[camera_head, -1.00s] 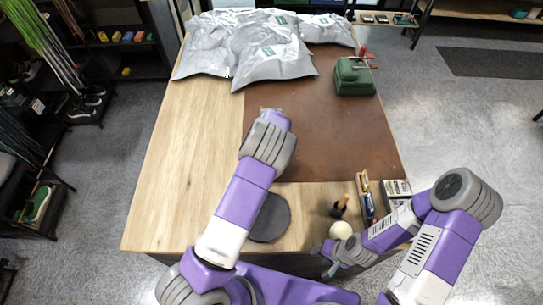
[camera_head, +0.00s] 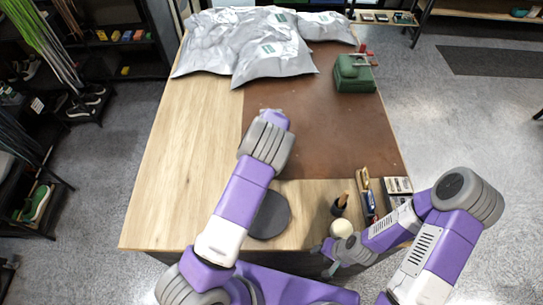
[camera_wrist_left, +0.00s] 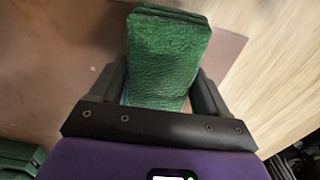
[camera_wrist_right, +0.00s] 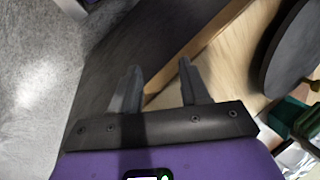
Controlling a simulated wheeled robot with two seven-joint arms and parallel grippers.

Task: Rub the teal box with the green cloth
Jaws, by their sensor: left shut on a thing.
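The green cloth (camera_wrist_left: 168,55) fills the space between the fingers of my left gripper (camera_wrist_left: 158,80) in the left wrist view. It is a wrinkled, textured green piece. A thin teal-blue strip shows at its left edge, and I cannot tell whether this is the teal box under it. My left gripper is shut on the cloth above the brown mat; in the head view my own arm hides its fingers. My right gripper (camera_wrist_right: 160,68) has its fingers apart with nothing between them, near the table's front edge. It also shows in the head view (camera_head: 328,262).
The brown mat (camera_head: 320,135) covers the table's right part. Silver bags (camera_head: 270,50) lie at the back, with a dark green box-like device (camera_head: 354,74) at the right. A black disc (camera_head: 271,216), a white ball (camera_head: 342,228) and small tools stand in front. The wooden left side is clear.

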